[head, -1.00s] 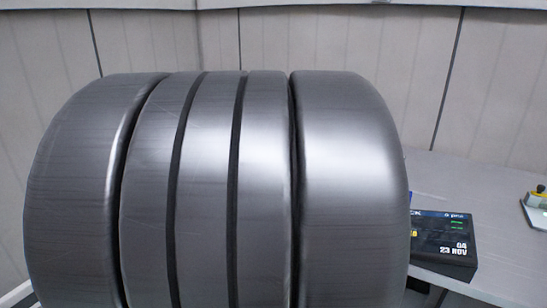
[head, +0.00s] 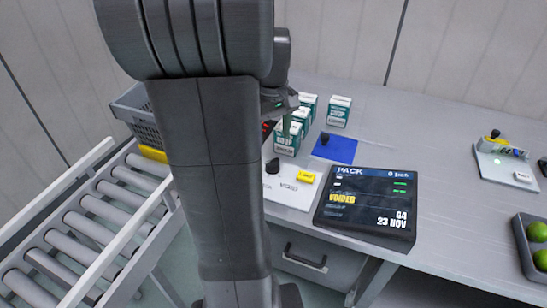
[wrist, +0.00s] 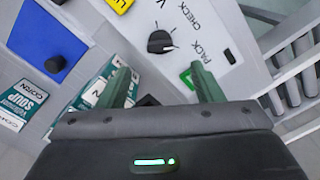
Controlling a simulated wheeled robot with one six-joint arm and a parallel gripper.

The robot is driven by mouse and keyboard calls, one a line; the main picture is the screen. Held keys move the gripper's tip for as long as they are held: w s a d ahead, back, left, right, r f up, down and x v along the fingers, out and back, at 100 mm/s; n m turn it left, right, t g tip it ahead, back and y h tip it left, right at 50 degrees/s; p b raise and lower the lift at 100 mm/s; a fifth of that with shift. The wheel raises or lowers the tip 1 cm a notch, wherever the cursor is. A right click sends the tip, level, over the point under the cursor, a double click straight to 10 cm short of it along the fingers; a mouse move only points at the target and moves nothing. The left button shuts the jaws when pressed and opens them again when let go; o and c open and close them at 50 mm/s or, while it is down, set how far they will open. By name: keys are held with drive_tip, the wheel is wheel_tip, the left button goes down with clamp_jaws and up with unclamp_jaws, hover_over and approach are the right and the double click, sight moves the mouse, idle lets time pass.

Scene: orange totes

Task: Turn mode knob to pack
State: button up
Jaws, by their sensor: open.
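The black mode knob (wrist: 160,42) sits on a white panel (wrist: 222,70) in the wrist view, ahead of my fingertips. Words CHECK and PACK are printed to its right; I cannot tell surely which its pointer faces. The knob also shows in the head view (head: 272,167), beside my arm. My gripper (wrist: 163,84) is open, its two green fingers spread and apart from the knob, with nothing between them but the panel and a small green patch. In the head view my arm hides most of the gripper.
A tilted screen (head: 367,203) reads PACK at its top. Several soup cartons (head: 338,112) stand behind the panel, close to my gripper. A blue pad (head: 335,149) bears a dark knob-like thing. A roller conveyor (head: 95,230) and grey crate (head: 137,117) are left.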

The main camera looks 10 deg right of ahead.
sight(273, 161)
wheel_tip(273, 161, down, 9)
drive_tip(key=shift+b, duration=0.4)
drive_tip(key=c, duration=1)
